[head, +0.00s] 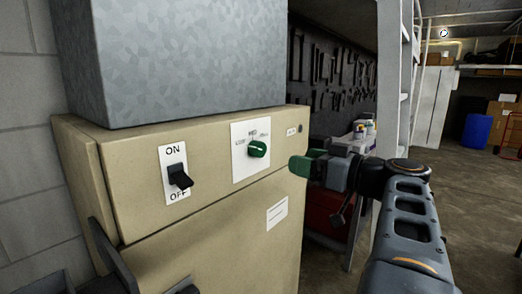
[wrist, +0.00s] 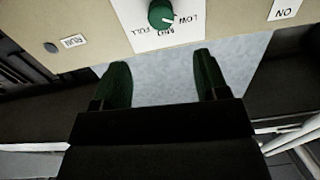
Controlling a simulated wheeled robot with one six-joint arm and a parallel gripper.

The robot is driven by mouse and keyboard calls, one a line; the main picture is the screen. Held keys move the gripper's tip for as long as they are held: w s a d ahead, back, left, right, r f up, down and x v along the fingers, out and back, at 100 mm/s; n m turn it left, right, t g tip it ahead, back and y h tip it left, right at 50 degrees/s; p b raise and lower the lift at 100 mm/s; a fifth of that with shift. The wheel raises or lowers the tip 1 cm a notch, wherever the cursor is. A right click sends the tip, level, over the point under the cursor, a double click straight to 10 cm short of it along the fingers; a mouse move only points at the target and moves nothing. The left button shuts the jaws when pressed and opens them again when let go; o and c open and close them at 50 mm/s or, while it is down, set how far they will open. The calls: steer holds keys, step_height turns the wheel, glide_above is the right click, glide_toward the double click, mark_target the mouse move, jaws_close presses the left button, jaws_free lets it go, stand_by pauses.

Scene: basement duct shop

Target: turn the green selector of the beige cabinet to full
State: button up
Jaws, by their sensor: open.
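In the wrist view my gripper (wrist: 160,65) is open and empty, with the selector beyond the fingertips.
A black ON/OFF switch (head: 179,177) is left of the selector, its lever down toward OFF. A grey metal duct box (head: 185,60) stands on the cabinet. A ladder (head: 401,90) and a cluttered shelf are behind my arm. Open floor (head: 470,200) lies at right.

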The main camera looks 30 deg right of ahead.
mark_target(262, 151)
steer(key=p+x, duration=0.3)
steer(key=x, duration=0.9)
steer(key=shift+a+p, duration=0.1)
steer(key=shift+p, duration=0.2)
steer(key=c, duration=0.9)
steer(key=shift+f+b, duration=0.1)
steer(key=shift+b, duration=0.2)
